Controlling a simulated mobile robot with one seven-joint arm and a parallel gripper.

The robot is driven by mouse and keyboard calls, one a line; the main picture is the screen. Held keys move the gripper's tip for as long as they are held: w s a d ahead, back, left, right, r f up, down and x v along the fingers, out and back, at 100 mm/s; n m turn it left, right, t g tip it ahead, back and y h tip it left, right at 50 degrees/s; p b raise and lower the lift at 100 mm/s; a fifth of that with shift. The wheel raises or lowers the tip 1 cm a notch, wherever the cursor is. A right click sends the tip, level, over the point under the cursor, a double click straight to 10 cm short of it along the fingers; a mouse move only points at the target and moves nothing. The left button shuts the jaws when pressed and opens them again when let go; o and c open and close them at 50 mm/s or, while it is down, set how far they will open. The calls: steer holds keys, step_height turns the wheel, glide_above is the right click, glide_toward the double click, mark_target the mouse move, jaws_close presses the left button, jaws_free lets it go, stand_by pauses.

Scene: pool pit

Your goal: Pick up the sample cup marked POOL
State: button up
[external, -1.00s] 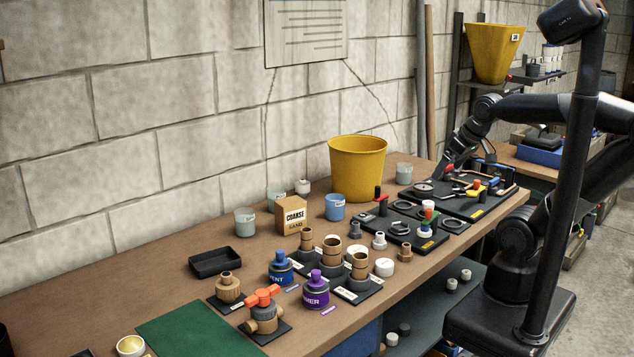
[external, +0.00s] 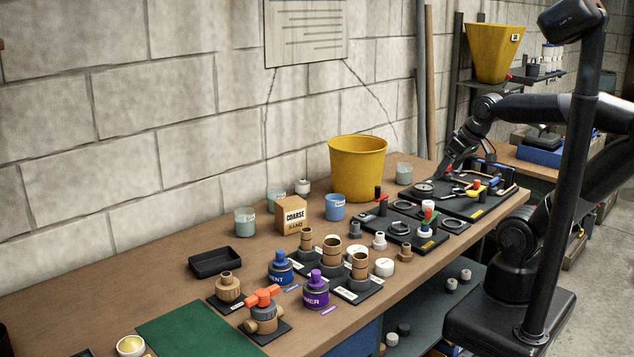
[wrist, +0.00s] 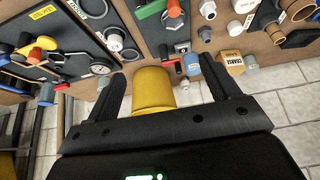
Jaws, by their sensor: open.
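Several small sample cups stand upright on the bench. A blue cup (external: 335,208) is left of the yellow bucket; it also shows in the wrist view (wrist: 192,66). Pale greenish cups stand farther left, one in front (external: 245,223) and one behind (external: 275,200). Another pale cup (external: 404,174) is right of the bucket, the nearest of them to my gripper. The labels are too small to read, so I cannot tell which is marked POOL. My gripper (external: 444,172) is open and empty above the tool mats; its fingers spread wide in the wrist view (wrist: 163,84).
The tall yellow bucket (external: 358,170) stands by the wall and shows between my fingers in the wrist view (wrist: 153,90). A box marked COARSE (external: 291,215) stands between the cups. Black mats with tools and fittings crowd the right side. Bare bench lies left of the black tray (external: 216,262).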

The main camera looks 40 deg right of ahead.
steer(key=w+a+r, duration=0.1)
steer(key=w+r, duration=0.1)
steer(key=w, duration=0.4)
steer(key=w+a+r, duration=0.1)
steer(key=w+r, duration=0.2)
steer(key=w, duration=0.4)
steer(key=n+g+y, duration=0.1)
steer(key=n, duration=0.2)
glide_above(277, 197)
steer(key=s+d, duration=0.1)
steer(key=d, duration=0.2)
step_height(277, 197, down, 17)
steer(key=x, duration=1)
steer(key=shift+s+a+f, duration=0.15)
steer(key=shift+a+f, duration=0.05)
steer(key=shift+f, duration=0.05)
steer(key=c, duration=1.2)
steer(key=shift+o, duration=0.2)
steer(key=shift+r, duration=0.15)
